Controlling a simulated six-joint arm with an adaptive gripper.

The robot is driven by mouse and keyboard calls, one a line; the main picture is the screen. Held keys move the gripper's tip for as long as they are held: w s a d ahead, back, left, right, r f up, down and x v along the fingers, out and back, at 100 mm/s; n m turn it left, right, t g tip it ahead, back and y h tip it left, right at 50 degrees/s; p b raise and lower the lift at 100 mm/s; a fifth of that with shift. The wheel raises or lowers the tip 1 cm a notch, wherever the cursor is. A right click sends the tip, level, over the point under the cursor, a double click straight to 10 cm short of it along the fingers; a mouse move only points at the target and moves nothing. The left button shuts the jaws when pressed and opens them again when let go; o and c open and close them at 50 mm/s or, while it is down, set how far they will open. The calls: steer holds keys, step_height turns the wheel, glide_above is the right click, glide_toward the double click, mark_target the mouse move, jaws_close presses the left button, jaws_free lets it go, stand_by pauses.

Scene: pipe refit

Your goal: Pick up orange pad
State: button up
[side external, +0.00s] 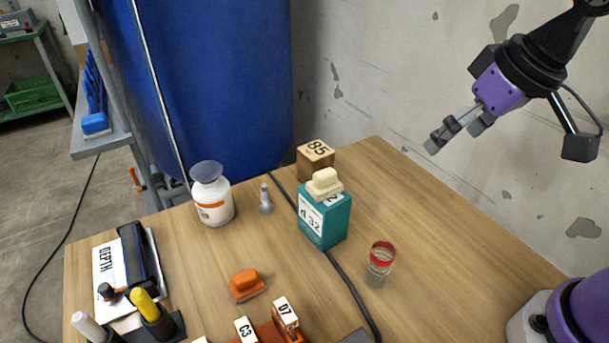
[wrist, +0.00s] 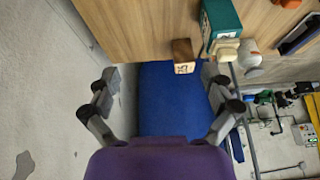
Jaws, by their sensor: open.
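The orange pad (side external: 246,284) lies on the wooden table in the side view, left of centre and towards the front. It has a raised block on a flat base. My gripper (side external: 436,142) is up at the upper right of the side view, high above the table and far from the pad. In the wrist view my gripper (wrist: 162,112) has its two fingers wide apart with nothing between them.
A teal box (side external: 325,222) with a cream piece on top stands mid-table, before a wooden block (side external: 315,160). A red-rimmed jar (side external: 381,258), a white bottle (side external: 212,195) and a grey fitting (side external: 266,200) stand nearby. Labelled blocks (side external: 285,315) sit near the pad. A black cable crosses the table.

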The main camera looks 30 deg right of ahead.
steer(key=w+a+g, duration=0.1)
steer(key=w+a, duration=0.4)
steer(key=a, duration=0.3)
steer(key=g, duration=0.2)
glide_above(245, 276)
steer(key=f, duration=1.3)
steer(key=shift+s+d+f, duration=0.2)
steer(key=shift+s+d, duration=0.05)
steer(key=shift+s, duration=0.1)
steer(key=f, duration=0.3)
steer(key=w+f, duration=0.1)
steer(key=f, duration=0.1)
steer(key=shift+a+f, duration=0.3)
steer(key=c, duration=1)
steer(key=shift+s, duration=0.1)
steer(key=shift+c, duration=0.2)
